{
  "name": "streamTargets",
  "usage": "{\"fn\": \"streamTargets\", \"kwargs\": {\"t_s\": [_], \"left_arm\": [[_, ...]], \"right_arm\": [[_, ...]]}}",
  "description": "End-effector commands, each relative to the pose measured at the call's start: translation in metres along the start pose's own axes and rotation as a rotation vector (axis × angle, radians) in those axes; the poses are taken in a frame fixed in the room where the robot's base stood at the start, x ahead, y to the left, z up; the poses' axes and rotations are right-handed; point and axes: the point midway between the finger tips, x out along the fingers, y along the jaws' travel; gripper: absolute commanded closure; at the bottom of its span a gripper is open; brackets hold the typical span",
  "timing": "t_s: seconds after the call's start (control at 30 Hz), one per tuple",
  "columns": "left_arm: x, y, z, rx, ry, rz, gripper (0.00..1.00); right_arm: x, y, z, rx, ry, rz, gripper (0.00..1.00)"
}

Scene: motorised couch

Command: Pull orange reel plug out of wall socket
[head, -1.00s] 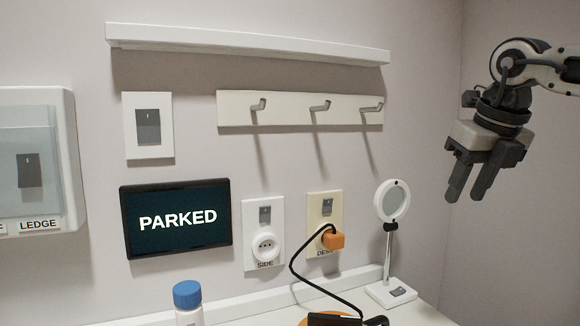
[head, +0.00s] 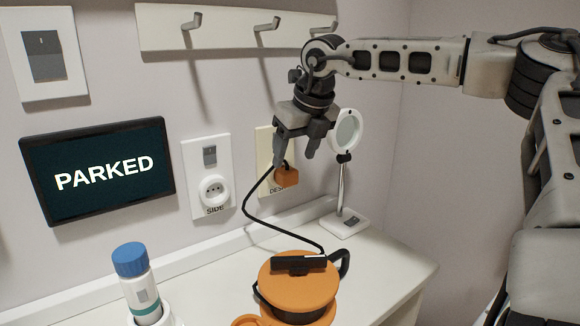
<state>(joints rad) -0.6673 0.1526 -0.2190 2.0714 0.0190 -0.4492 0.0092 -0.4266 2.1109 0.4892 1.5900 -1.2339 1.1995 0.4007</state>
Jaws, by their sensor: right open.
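The orange plug (head: 287,177) sits in the cream wall socket (head: 263,146) labelled DESK. Its black cable (head: 250,206) loops down to the orange reel (head: 298,287) on the white desk. My right gripper (head: 294,158) is open, pointing down, with its fingertips just above and around the top of the plug. It hides part of the socket plate. I cannot tell whether the fingers touch the plug. My left gripper is out of view.
A white lamp (head: 347,130) stands close on the right of my right gripper. The white SIDE socket (head: 212,190) is empty. A blue-capped bottle (head: 136,280) stands at the front left. A PARKED screen (head: 98,170) and a hook rail (head: 225,28) are on the wall.

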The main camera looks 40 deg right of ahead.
Motion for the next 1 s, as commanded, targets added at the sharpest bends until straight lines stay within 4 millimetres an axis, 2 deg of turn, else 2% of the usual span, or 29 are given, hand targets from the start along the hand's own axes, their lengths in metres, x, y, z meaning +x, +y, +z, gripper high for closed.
{"fn": "streamTargets", "kwargs": {"t_s": [0.1,0.3,0.7,0.73,0.8,0.9,0.93,0.97,1.0], "left_arm": [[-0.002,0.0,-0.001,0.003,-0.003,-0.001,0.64],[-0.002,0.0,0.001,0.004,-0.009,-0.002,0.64],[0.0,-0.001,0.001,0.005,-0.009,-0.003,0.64],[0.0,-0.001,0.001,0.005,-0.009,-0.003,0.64],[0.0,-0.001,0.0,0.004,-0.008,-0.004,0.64],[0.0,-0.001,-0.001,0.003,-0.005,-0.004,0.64],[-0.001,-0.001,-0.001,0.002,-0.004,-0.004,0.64],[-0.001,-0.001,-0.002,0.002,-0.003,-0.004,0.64],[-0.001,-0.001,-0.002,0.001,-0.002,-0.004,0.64]], "right_arm": [[0.022,0.0,0.0,0.001,0.004,0.0,0.38],[0.044,0.0,0.0,0.001,0.0,0.0,0.38],[0.051,0.0,0.0,0.001,-0.001,0.0,0.38],[0.051,0.0,0.0,0.001,-0.001,0.0,0.44],[0.051,0.0,0.0,0.001,-0.001,0.0,0.63],[0.051,0.0,0.0,0.001,-0.001,0.0,0.87],[0.051,0.0,0.0,0.001,-0.001,0.0,0.87],[0.051,0.0,0.0,0.001,-0.001,0.0,0.67],[0.051,0.0,0.0,0.001,-0.001,0.0,0.78]]}}
